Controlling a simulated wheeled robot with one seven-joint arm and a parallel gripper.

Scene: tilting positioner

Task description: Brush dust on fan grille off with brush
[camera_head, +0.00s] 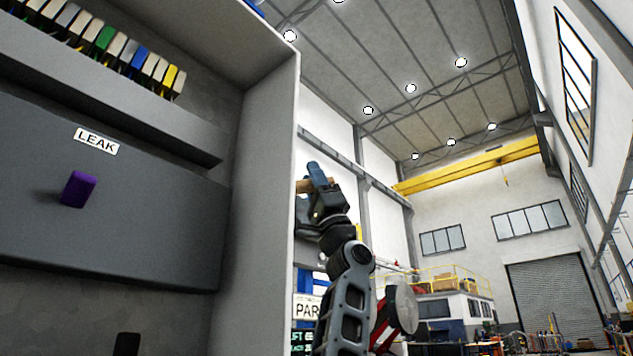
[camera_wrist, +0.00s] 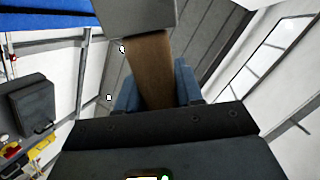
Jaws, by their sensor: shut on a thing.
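My gripper (camera_head: 319,180) is raised just right of the cabinet's edge in the head view. In the wrist view its two blue fingers (camera_wrist: 157,88) are shut on a brown wooden handle (camera_wrist: 150,65), which looks like the brush's. The handle also shows as a small brown piece (camera_head: 303,186) beside the cabinet edge in the head view. A plain grey block (camera_wrist: 136,16) stands at the far end of the handle; I cannot tell whether it is the brush head or something behind. No bristles show clearly. The fan grille and its dust are not in either view.
A large grey cabinet (camera_head: 265,175) fills the left, with a LEAK label (camera_head: 97,141), a purple block (camera_head: 78,189) and a row of coloured binders or blocks (camera_head: 122,50) inside. Its side wall stands close to my gripper. The hall on the right is open.

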